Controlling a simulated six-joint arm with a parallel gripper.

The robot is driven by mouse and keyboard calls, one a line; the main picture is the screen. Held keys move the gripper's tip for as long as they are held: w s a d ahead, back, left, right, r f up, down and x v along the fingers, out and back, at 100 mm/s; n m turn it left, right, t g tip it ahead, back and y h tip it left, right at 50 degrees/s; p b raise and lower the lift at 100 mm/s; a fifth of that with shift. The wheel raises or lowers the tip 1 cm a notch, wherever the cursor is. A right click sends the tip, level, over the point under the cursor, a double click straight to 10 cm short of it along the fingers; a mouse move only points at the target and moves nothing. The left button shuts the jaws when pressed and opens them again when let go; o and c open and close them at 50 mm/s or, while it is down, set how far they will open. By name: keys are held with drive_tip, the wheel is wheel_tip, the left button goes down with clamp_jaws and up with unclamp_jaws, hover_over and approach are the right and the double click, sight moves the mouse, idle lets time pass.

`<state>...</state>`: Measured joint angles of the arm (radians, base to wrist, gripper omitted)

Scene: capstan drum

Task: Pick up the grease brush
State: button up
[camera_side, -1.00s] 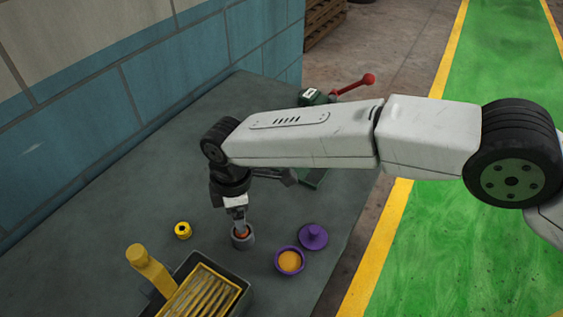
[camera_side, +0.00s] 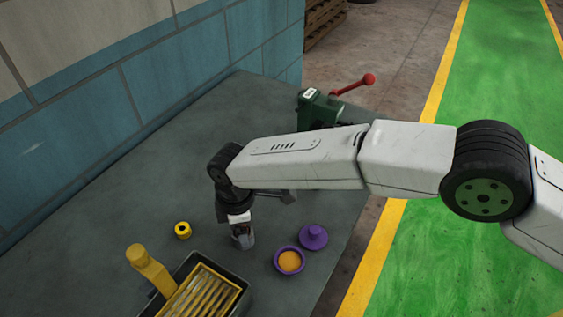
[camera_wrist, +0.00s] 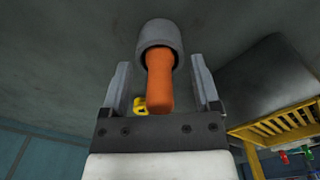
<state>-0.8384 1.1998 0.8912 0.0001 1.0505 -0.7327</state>
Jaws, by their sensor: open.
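The grease brush (camera_wrist: 160,80) shows its orange handle in the wrist view, standing in a grey round cup (camera_wrist: 160,35). The handle lies between the two fingers of my gripper (camera_wrist: 160,72), which are open with a gap on each side of it. In the side view my gripper (camera_side: 242,234) is lowered at the grey cup (camera_side: 245,242), pointing down. There the fingers and cup overlap, and the brush handle is mostly hidden. The brush's lower end is hidden inside the cup.
A purple tub (camera_side: 289,261) with orange contents and a purple lid (camera_side: 313,237) sit right of the cup. A yellow ring (camera_side: 183,230) lies left. A dark tray with yellow slats (camera_side: 205,293) is in front. A green device with a red lever (camera_side: 318,107) stands behind.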

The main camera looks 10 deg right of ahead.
clamp_jaws()
drive_tip(key=shift+r, duration=0.2)
idle(0.3)
drive_tip(key=shift+r, duration=1.55)
drive_tip(key=s+d+r, duration=0.9)
drive_tip(key=s, duration=0.1)
drive_tip(key=shift+s+r, duration=0.25)
drive_tip(key=shift+r, duration=0.05)
drive_tip(key=shift+d, duration=0.1)
